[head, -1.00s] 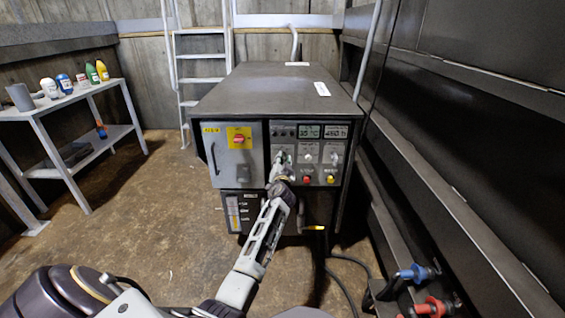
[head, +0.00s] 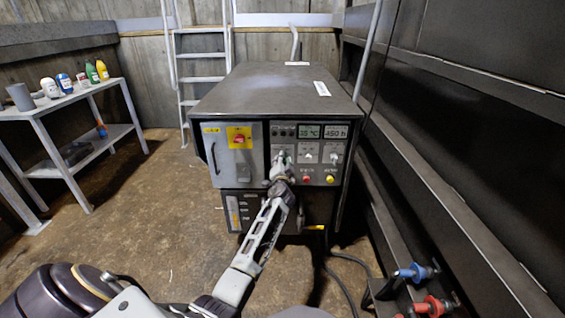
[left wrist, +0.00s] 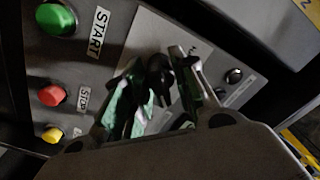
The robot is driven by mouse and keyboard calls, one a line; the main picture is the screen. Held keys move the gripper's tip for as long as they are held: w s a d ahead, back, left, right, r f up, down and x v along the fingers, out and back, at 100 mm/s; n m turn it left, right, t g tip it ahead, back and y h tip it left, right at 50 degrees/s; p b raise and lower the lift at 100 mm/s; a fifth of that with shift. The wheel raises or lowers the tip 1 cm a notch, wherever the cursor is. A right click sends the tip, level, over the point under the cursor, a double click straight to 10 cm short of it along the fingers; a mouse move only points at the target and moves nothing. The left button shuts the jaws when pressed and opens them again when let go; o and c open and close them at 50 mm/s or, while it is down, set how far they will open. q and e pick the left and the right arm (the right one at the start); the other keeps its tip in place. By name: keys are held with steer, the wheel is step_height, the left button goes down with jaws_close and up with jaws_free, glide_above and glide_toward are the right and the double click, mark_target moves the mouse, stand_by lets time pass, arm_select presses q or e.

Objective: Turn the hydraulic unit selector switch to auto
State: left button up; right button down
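The hydraulic unit (head: 268,95) is a dark cabinet with a grey control panel on its front right. My left gripper (head: 280,160) is at the left part of this panel and hides what lies behind it in the head view. In the left wrist view a black selector switch (left wrist: 160,75) lies between the two fingers of my left gripper (left wrist: 158,62). One finger is on each side of the knob. I cannot tell whether they press on it. The switch's pointing direction and its position labels are not readable. My right gripper is not in view.
Green START (left wrist: 56,19), red STOP (left wrist: 52,95) and yellow (left wrist: 52,134) buttons sit close beside the gripper. Two more switches (head: 308,154) (head: 334,156) are to its right. A red rotary switch (head: 239,139) is on the left door. A table with bottles (head: 70,98) stands left.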

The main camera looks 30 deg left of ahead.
arm_select(q)
steer(key=shift+o, duration=0.5)
steer(key=v, duration=1.2)
stand_by(0.3)
steer(key=shift+s, duration=0.1)
stand_by(0.6)
